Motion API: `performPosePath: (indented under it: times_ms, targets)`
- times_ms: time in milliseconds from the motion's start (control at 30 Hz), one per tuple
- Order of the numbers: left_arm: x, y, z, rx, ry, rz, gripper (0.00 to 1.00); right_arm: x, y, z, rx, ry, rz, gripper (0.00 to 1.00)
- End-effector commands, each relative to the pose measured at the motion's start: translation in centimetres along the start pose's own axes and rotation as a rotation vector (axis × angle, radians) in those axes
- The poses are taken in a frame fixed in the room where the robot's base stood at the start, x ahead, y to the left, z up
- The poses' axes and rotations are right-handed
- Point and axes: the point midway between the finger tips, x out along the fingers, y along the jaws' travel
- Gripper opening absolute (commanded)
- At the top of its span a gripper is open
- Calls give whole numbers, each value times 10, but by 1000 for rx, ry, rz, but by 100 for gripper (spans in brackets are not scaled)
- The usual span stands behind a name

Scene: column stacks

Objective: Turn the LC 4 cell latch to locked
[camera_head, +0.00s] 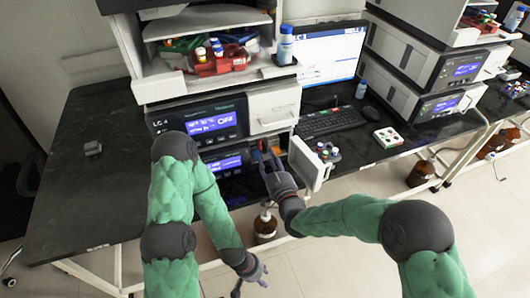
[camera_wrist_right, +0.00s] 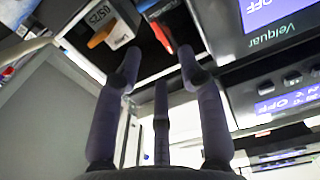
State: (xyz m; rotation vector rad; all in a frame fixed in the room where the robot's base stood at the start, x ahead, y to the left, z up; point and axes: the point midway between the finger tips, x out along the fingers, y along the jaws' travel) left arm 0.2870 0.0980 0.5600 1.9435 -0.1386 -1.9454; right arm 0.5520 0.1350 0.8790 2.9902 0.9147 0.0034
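The LC 4 stack (camera_head: 196,122) stands on the dark bench, with lit blue displays. Its lower module's white door (camera_head: 309,165) is swung open. My right gripper (camera_head: 268,161) is at that opening. A red lever (camera_wrist_right: 161,38), apparently the cell latch, shows just beyond and between the fingertips. An orange piece (camera_wrist_right: 99,39) shows at its left by a grey labelled block (camera_wrist_right: 115,25). I cannot read the latch's position. My left gripper (camera_head: 251,280) is low in front of the bench, fingers apart.
Small vials (camera_head: 326,152) sit at the open door. A keyboard (camera_head: 332,120), monitor (camera_head: 325,55) and white tray of caps (camera_head: 387,137) are to the right. A brown bottle (camera_head: 265,226) stands below the bench. The bench's left part (camera_head: 85,180) is mostly clear.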

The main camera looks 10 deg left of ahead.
Motion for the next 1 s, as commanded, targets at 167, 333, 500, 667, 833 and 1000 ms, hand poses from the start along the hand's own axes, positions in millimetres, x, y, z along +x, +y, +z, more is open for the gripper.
performPosePath:
  times_ms: [167, 333, 500, 667, 833, 1000]
  targets:
    - [0, 0, 0, 0, 0, 0, 40, -31, 0, 0, 0, 1, 0, 40]
    - [0, 0, 0, 0, 0, 0, 40, -50, 0, 0, -1, 0, -1, 40]
    - [0, 0, 0, 0, 0, 0, 40, -58, 0, 0, -1, 0, -1, 40]
    - [0, 0, 0, 0, 0, 0, 40, -59, 0, 0, -1, 0, -1, 40]
    - [0, 0, 0, 0, 0, 0, 40, -59, 0, 0, -1, 0, -1, 40]
    - [0, 0, 0, 0, 0, 0, 40, -59, 0, 0, -1, 0, -1, 40]
